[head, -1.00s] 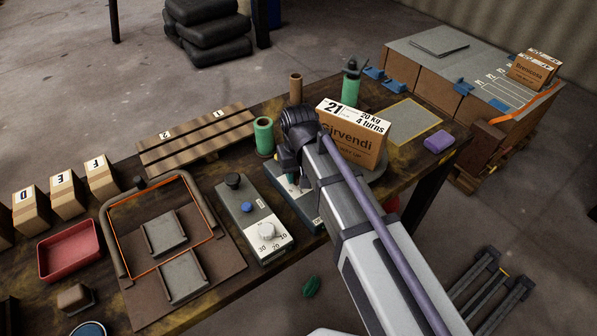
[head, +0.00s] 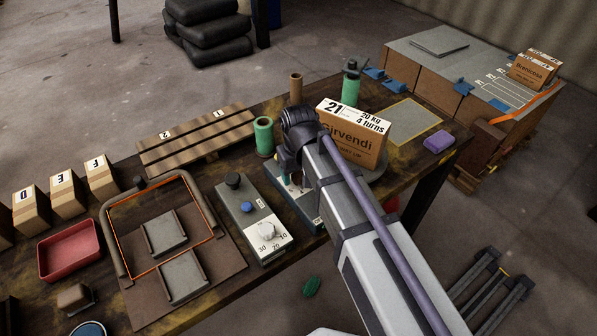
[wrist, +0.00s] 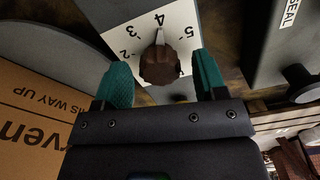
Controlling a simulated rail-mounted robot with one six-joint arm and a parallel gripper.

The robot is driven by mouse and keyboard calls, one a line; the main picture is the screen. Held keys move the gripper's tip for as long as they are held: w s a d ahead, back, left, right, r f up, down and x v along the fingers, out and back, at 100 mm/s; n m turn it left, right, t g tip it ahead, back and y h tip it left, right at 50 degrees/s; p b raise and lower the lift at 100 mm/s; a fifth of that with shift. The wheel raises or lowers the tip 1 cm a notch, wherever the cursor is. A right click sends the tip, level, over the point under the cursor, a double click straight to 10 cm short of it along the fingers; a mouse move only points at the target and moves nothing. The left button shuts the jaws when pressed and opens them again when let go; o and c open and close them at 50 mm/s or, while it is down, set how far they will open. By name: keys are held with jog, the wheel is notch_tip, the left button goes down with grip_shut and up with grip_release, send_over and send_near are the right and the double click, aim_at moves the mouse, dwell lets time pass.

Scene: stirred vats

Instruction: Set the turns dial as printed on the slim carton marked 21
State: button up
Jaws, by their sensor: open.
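The turns dial has a dark brown knob (wrist: 158,66) on a white plate (wrist: 122,32) with 2, 3, 4 and 5 visible. The knob's pale mark points at the 4. My gripper (wrist: 162,75) is open, with one green finger on each side of the knob and visible gaps between. In the head view my arm hides most of the dial.
A grey box with a white dial (head: 268,232) reading 10, 20, 30 stands left of my gripper; its SEAL label shows in the wrist view (wrist: 287,14). A green spool (head: 263,135) and a brown tube (head: 295,87) stand behind. A purple block (head: 438,141) lies to the right.

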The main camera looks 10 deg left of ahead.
aim_at(299, 174)
notch_tip(299, 174, up, 11)
jog(key=p, duration=1.1)
jog(key=shift+f, duration=0.1)
jog(key=shift+s, duration=0.1)
jog(key=s+d+m, duration=0.2)
jog(key=d+m, duration=0.1)
jog(key=d, duration=1.2)
jog(key=s+d+m, duration=0.3)
jog(key=d+m, duration=0.1)
jog(key=d, duration=1.1)
jog(key=shift+s+d+r, duration=0.2)
jog(key=shift+d, duration=0.05)
jog(key=shift+c, duration=0.3)
